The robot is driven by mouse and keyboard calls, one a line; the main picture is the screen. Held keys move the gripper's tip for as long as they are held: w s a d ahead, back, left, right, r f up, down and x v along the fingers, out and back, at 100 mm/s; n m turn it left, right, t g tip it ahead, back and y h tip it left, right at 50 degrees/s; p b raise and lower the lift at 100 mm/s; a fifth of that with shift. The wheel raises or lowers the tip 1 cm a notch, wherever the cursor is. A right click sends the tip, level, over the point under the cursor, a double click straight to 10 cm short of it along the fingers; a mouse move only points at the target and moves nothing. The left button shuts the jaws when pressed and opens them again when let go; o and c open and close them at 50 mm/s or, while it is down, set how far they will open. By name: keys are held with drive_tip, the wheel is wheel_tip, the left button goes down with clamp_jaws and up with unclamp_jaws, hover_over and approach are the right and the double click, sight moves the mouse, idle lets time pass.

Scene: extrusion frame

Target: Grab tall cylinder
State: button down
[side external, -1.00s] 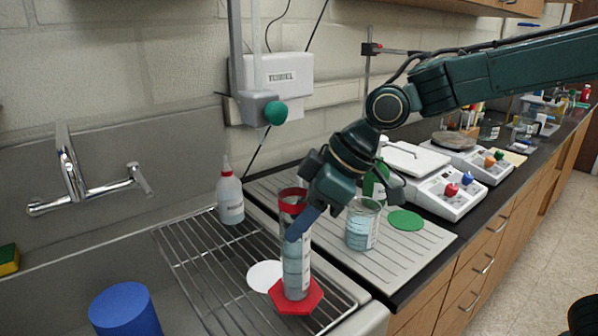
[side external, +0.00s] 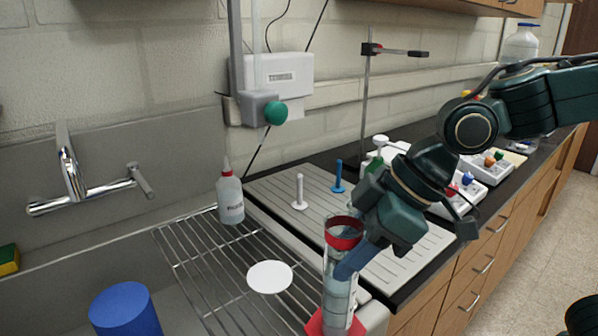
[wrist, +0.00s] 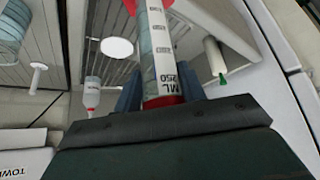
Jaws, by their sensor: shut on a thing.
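The tall cylinder (side external: 338,290) is a clear graduated cylinder with a red collar near its top and a red hexagonal base. It is near the bottom centre of the side view, tilted little if at all. My gripper (side external: 345,268) comes from the right, and its blue fingers are shut on the cylinder's body below the collar. In the wrist view my gripper (wrist: 160,88) has a finger on each side of the cylinder (wrist: 156,50), with "250 ML" markings showing. The base is cut by the side view's lower edge, so I cannot tell its height above the rack.
A wire rack (side external: 200,262) holds a wash bottle (side external: 230,197) and a white disc (side external: 270,277). White (side external: 299,192) and blue (side external: 338,177) pegs stand on the ribbed drainboard (side external: 275,190). A blue cylinder (side external: 125,312) stands in the sink. My arm hides part of the bench.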

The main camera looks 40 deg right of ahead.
drive_tip(key=s, duration=1.3)
idle(0.6)
drive_tip(key=shift+s, duration=0.3)
idle(0.6)
drive_tip(key=shift+a+r, duration=0.1)
drive_tip(key=shift+r, duration=0.05)
idle(0.4)
